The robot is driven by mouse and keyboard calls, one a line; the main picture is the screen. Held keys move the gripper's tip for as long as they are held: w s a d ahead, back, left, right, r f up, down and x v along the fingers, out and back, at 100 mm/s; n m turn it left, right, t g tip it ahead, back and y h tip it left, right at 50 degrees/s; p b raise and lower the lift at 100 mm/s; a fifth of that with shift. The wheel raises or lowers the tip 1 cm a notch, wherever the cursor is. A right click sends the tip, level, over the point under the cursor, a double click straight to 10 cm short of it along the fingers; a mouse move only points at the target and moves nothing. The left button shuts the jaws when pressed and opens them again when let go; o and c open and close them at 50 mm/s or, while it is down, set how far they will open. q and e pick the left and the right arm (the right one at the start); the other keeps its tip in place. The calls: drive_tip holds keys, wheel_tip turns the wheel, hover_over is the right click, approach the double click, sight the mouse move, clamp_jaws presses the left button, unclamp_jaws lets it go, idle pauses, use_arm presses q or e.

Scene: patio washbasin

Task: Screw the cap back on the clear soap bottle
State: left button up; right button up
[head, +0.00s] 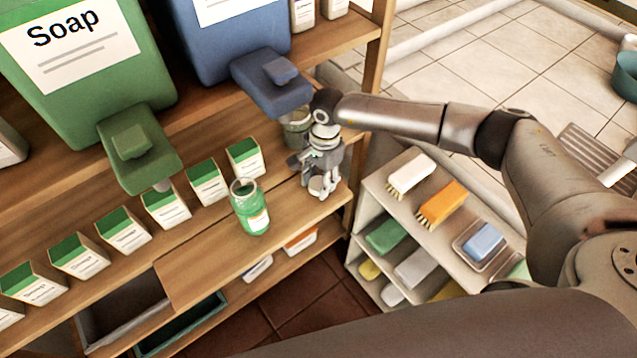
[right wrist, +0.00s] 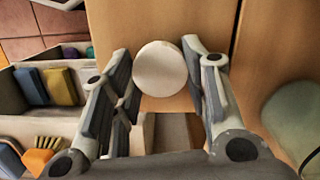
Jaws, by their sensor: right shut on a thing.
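The clear soap bottle (head: 250,212), with green contents and a white label, stands upright and uncapped on the wooden shelf, in the middle of the head view. My right gripper (head: 322,186) is to the right of the bottle, near the shelf's right end, apart from it. It is shut on a round white cap, which shows between the fingertips in the right wrist view (right wrist: 160,68). In the head view the fingers partly hide the cap. My left gripper is not in view.
A green soap dispenser (head: 130,145) and a blue dispenser (head: 268,82) overhang the shelf. A row of green-and-white cartons (head: 166,208) stands left of the bottle. Another container (head: 297,130) is behind my gripper. A low rack (head: 378,183) with brushes and sponges is at right.

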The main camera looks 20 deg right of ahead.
sight(318, 185)
drive_tip(key=shift+r, duration=0.1)
drive_tip(key=shift+r, duration=0.4)
wheel_tip(318, 185, up, 2)
drive_tip(key=shift+r+b, duration=0.2)
drive_tip(key=shift+b, duration=0.15)
use_arm(q)
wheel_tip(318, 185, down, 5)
drive_tip(key=b, duration=0.4)
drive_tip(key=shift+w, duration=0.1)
use_arm(e)
drive_tip(key=s+d+r, duration=0.2)
drive_tip(key=s+r, duration=0.7)
drive_tip(key=s, duration=0.5)
drive_tip(key=shift+r, duration=0.35)
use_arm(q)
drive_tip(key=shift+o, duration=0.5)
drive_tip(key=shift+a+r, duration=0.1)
